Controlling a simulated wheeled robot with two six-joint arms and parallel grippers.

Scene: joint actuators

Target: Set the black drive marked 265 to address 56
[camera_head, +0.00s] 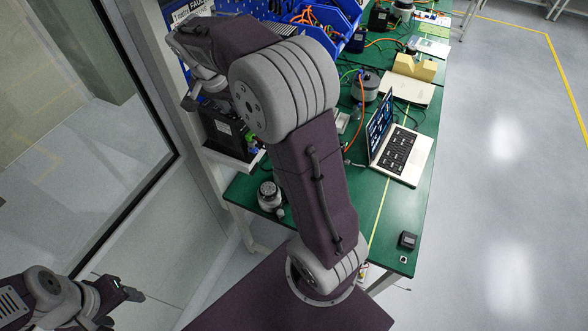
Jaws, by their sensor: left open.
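A black boxy unit (222,130) with a pale label and green and purple parts at its side stands on a white ledge left of the table. I cannot read 265 or any address on it, so I cannot tell whether it is the drive. My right arm hides part of it. My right gripper (190,98) is near its upper left, mostly hidden by my own wrist; its jaws are unclear. My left gripper (128,290) is at the lower left, open and empty, far from the table.
The green table (395,208) holds an open laptop (400,148), a grey round actuator (270,196), another actuator (368,86) and a small black box (407,240). Blue bins (335,18) stand behind. A glass partition (90,90) is at left; floor at right is clear.

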